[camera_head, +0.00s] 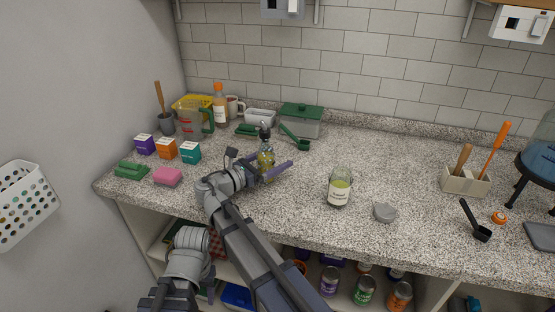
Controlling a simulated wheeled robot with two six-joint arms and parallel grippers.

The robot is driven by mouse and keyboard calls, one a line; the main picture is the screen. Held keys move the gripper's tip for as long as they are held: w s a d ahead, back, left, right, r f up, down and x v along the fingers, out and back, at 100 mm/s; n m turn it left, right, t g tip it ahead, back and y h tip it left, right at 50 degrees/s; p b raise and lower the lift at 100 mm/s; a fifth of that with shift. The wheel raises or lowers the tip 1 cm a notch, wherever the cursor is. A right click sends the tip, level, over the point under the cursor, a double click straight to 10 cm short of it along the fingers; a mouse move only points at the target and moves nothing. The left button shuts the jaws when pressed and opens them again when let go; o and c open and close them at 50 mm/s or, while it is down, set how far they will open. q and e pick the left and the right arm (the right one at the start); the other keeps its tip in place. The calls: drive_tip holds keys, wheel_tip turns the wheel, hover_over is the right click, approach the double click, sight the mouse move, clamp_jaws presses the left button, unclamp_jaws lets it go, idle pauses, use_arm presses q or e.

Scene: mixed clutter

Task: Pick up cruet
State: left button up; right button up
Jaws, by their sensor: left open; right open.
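The cruet (265,158) is a clear bottle with yellowish contents and a dark top. It stands upright on the speckled counter, left of the middle. My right gripper (262,165) is open at the cruet, its fingers spread on either side of the bottle. One pale purple finger passes in front of the cruet's lower part. I cannot tell whether the fingers touch it. Part of my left arm shows low at the left, below the counter edge; its fingers cannot be made out.
A green-lidded container (302,116), a green scoop (294,138) and an orange-capped bottle (220,106) stand behind the cruet. Small boxes (166,150) and a pink sponge (168,177) lie left. A labelled jar (339,188) stands right, with bare counter between.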

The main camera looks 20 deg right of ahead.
drive_tip(key=shift+w+d, duration=0.1)
drive_tip(key=shift+d, duration=0.15)
drive_tip(key=shift+a, duration=0.25)
drive_tip(key=shift+d, duration=0.15)
drive_tip(key=c, duration=0.4)
clamp_jaws()
